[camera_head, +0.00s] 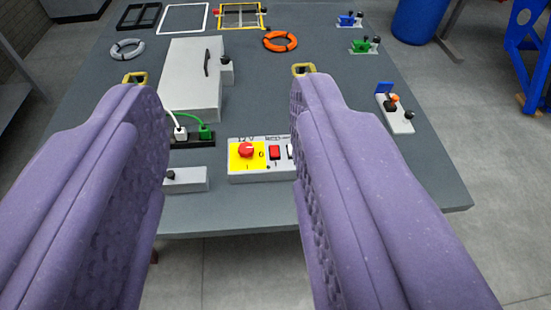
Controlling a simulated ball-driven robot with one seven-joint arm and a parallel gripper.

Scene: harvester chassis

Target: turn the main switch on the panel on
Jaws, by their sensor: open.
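The control panel (262,175) is a light grey box near the front edge of the table. On its left part a red rotary main switch (246,150) sits on a yellow plate, with small "0" and "I" marks near it. A red rocker switch (274,152) is to its right. Another switch (290,151) at the panel's right end is partly hidden by my right finger. My gripper (215,90) is open and empty, its two purple padded fingers wide apart in the foreground.
The grey table (250,212) carries a white box with a handle (190,80), a power strip with plugs (196,138), a small grey box (188,180), an orange ring (280,42), a grey ring (127,49) and a lever box (397,115). A blue barrel (420,20) stands behind.

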